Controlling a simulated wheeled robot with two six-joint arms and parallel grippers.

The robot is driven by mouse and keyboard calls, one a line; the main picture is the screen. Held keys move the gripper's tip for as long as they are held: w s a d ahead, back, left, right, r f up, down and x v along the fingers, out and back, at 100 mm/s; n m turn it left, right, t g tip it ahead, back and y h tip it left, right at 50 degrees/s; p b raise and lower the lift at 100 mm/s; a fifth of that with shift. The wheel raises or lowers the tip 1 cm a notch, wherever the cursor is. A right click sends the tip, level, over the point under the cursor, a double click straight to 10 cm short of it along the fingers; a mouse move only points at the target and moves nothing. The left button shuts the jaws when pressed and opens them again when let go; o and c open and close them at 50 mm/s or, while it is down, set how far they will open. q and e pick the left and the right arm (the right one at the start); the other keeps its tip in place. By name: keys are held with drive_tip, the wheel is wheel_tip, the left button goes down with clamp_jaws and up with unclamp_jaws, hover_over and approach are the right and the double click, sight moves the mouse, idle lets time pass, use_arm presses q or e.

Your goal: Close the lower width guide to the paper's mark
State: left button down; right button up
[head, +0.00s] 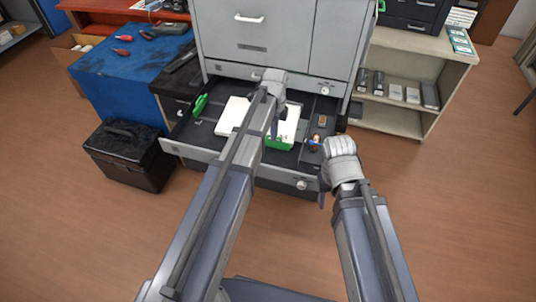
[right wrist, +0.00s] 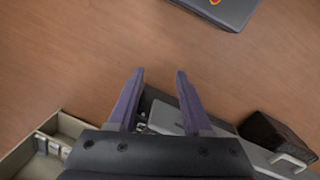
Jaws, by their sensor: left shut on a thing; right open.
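The paper stack (head: 236,112) lies in the open paper drawer (head: 190,146), partly hidden by my left arm. The lower width guide (head: 280,144) is green and stands at the paper's near edge. My left gripper (head: 275,132) reaches down over the paper and is shut at this guide, though my arm hides part of the grip. Another green guide (head: 200,104) stands at the left of the drawer. No mark can be made out on the paper. My right gripper (head: 322,198) is in front of the drawer's right end. In the right wrist view it is open and empty (right wrist: 158,88).
The printer body (head: 285,45) rises behind the drawer. Small items (head: 317,138) lie in the drawer's right compartment. A black case (head: 130,155) and a blue bench (head: 130,70) stand left; a shelf (head: 410,120) stands right. The wooden floor (head: 450,220) at right is clear.

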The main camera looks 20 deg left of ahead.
use_arm(q)
drive_tip(key=shift+w, duration=0.35)
drive_tip(key=c, duration=1.1)
unclamp_jaws()
wheel_tip(320, 180, up, 7)
drive_tip(key=p, duration=0.7)
drive_tip(key=shift+s, duration=0.1)
